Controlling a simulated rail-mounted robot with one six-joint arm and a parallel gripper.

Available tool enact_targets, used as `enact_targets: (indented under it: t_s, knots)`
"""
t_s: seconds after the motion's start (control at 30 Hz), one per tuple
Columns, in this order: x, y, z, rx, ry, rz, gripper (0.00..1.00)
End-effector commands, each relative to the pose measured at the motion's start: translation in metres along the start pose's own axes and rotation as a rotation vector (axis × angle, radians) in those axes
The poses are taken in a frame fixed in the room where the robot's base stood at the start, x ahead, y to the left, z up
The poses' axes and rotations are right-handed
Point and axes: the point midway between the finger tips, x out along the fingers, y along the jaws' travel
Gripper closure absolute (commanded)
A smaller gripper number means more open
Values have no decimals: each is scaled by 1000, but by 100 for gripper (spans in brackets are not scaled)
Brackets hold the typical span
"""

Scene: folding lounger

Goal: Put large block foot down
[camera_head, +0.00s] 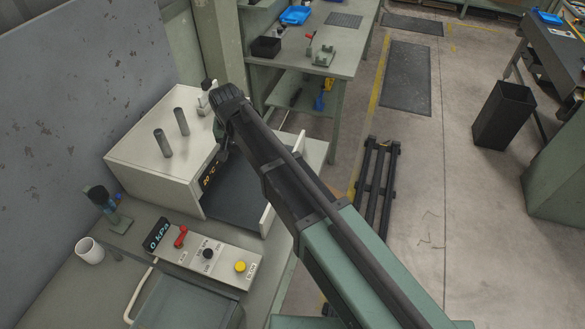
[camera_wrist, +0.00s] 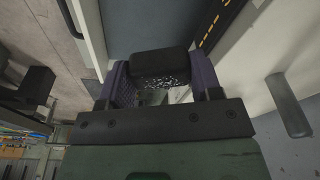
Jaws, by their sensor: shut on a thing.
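In the wrist view, my gripper (camera_wrist: 162,88) has its two purple pads on either side of a dark block with a speckled face, which I take to be the large block foot (camera_wrist: 160,62). The gripper is shut on it. In the head view, my dark arm reaches over the right side of a white box (camera_head: 140,145) with a 20 °C display. The fingers and the held block are mostly hidden behind the arm there. A dark flat surface (camera_head: 235,200) lies in front of the box, below the gripper.
Two grey posts (camera_head: 181,121) stand on the box. A control panel (camera_head: 207,256) with red, black and yellow controls, and a white cup (camera_head: 89,250) are at the lower left. A rear bench (camera_head: 335,60) holds tools. A black rail frame (camera_head: 375,185) and bin (camera_head: 503,115) stand on the floor.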

Motion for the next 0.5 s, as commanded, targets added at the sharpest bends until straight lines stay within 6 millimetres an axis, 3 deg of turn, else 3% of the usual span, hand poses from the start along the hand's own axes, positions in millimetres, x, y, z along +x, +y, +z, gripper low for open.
enact_targets:
  t_s: [0.17, 0.27, 0.5]
  knots:
    - [2, 0, 1, -14, 0, -1, 64]
    - [18, 0, 3, -14, 0, -1, 64]
    - [100, 0, 15, -13, 0, -1, 64]
